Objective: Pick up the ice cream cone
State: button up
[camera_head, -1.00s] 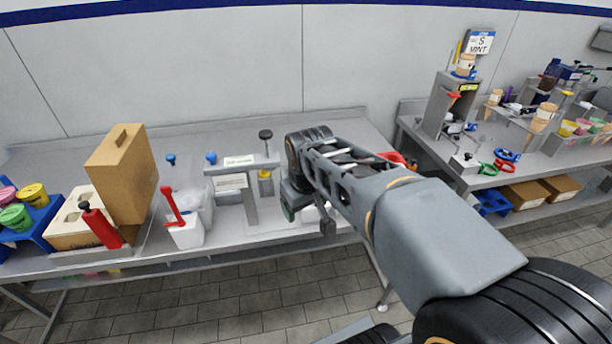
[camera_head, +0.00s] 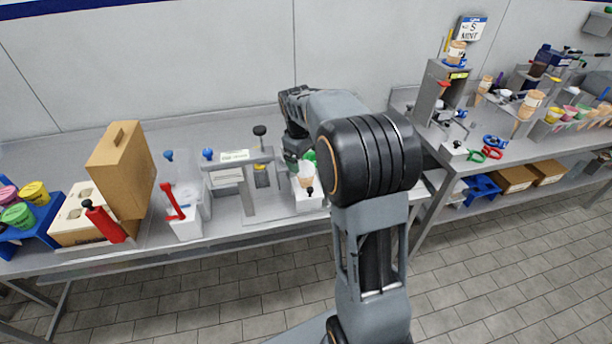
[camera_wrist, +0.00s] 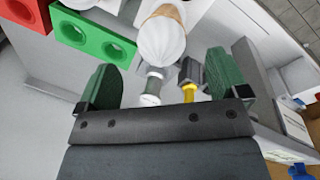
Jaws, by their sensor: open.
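The ice cream cone has a tan cone and a white top. In the wrist view the white top of the ice cream cone (camera_wrist: 163,42) lies just beyond the fingertips, roughly centred between them, with its tan part running off the top edge. In the head view the cone (camera_head: 306,176) shows at the white holder beside my gripper (camera_head: 295,160), partly hidden by my arm. My gripper (camera_wrist: 163,76) is open, its two green pads wide apart with nothing held between them.
Red and green holders with round holes (camera_wrist: 95,38) stand close left in the wrist view. A yellow-necked black knob (camera_wrist: 190,78) and a grey-white knob (camera_wrist: 151,86) are near the fingers. A grey stand (camera_head: 240,160) and a white tub with red handle (camera_head: 185,225) are left.

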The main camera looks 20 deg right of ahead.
aim_at(307, 170)
jog(key=shift+w+d+f+p, duration=0.1)
jog(key=shift+d+f+p, duration=0.1)
jog(key=shift+f, duration=0.85)
jog(key=shift+s+d+f+p, duration=0.1)
jog(key=shift+f+p, duration=0.15)
jog(key=shift+f, duration=0.75)
jog(key=shift+w+d+f+p, duration=0.1)
jog(key=shift+d+f+p, duration=0.1)
jog(key=shift+f, duration=0.85)
jog(key=c, duration=0.8)
jog(key=shift+r, duration=0.1)
